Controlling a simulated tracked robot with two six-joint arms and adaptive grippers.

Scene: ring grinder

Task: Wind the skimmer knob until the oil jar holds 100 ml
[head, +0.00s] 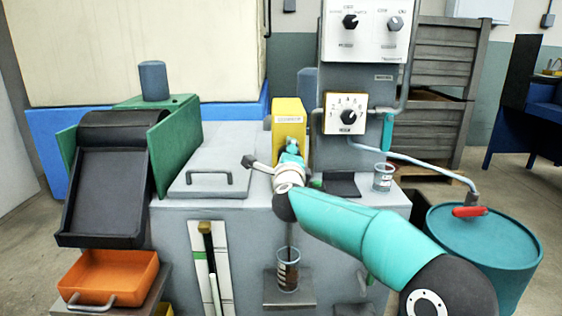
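The yellow skimmer box (289,113) stands on the grey tank, with a label on its front. My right gripper (290,147) is at the front of this box, its teal arm coming in from the lower right. The skimmer knob is hidden behind the gripper, and I cannot tell whether the fingers hold it. A glass jar with dark brown content, which looks like the oil jar (288,271), stands on a small shelf at the tank's front, under a thin pipe. Its marks are too small to read. My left gripper is not in view.
A control panel (345,116) with a dial is right of the skimmer. A clear beaker (382,177) stands on the tank's right end. A teal drum (480,240) with a red-handled tap is at right. A black chute (108,190) and orange tray (110,277) are at left.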

